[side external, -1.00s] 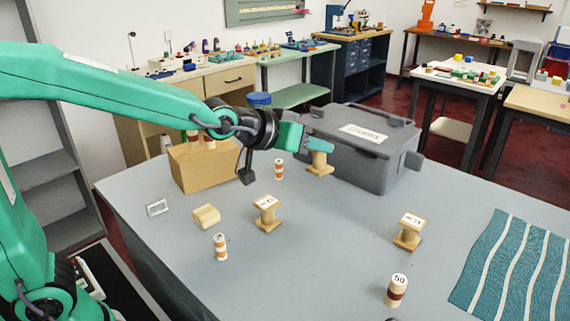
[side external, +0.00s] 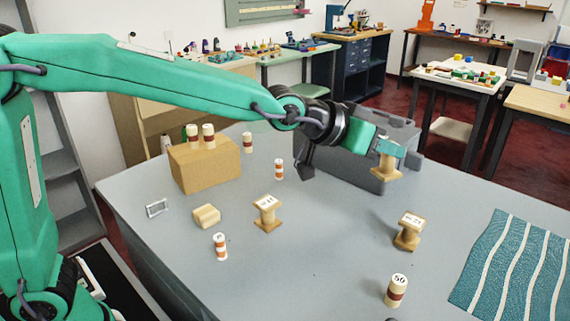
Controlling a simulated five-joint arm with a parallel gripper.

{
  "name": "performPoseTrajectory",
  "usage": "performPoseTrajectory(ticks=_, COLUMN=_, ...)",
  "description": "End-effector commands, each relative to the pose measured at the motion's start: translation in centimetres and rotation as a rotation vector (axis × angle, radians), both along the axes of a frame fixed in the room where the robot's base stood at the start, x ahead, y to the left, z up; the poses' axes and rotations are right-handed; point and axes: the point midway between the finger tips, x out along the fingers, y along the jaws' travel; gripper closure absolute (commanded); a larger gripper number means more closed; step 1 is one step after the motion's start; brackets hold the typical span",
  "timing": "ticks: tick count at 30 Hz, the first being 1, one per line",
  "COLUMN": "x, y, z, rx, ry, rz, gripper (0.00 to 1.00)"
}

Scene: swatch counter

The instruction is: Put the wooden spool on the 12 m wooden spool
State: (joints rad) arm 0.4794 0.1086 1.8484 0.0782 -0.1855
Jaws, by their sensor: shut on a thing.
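My gripper (side external: 388,150) is shut on a wooden spool (side external: 386,172) and holds it upright in the air, in front of the grey case. Two wooden spools with white labels on top stand upright on the table. One labelled spool (side external: 408,232) is at the right, below and slightly right of the held one. The other labelled spool (side external: 267,214) is nearer the middle, left of my gripper. Their labels are too small to read surely, so I cannot tell which is the 12 m one. The top of the held spool is hidden by the fingers.
A grey case (side external: 345,170) stands behind my gripper. A striped cylinder marked 50 (side external: 396,291) stands at the front right. A cardboard box (side external: 205,165), a wooden block (side external: 206,216) and several striped cylinders are at the left. A teal striped cloth (side external: 510,270) lies at right.

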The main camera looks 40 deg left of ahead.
Motion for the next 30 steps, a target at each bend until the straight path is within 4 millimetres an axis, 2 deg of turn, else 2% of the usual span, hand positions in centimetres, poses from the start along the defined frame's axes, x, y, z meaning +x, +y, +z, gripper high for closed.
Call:
performPoseTrajectory(ticks=1, x=0.1, y=-1.6, z=0.3, rx=0.007, ry=-0.006, rz=-0.028, gripper=1.0)
performPoseTrajectory(ticks=3, x=0.2, y=-3.3, z=0.6, rx=0.016, ry=-0.013, rz=-0.058, gripper=1.0)
performPoseTrajectory(ticks=9, x=0.2, y=-6.5, z=1.1, rx=0.033, ry=-0.026, rz=-0.114, gripper=1.0)
performPoseTrajectory(ticks=18, x=0.2, y=-7.0, z=1.0, rx=0.037, ry=-0.028, rz=-0.125, gripper=1.0)
performPoseTrajectory(ticks=30, x=0.2, y=-7.0, z=-2.7, rx=0.036, ry=-0.029, rz=-0.123, gripper=1.0)
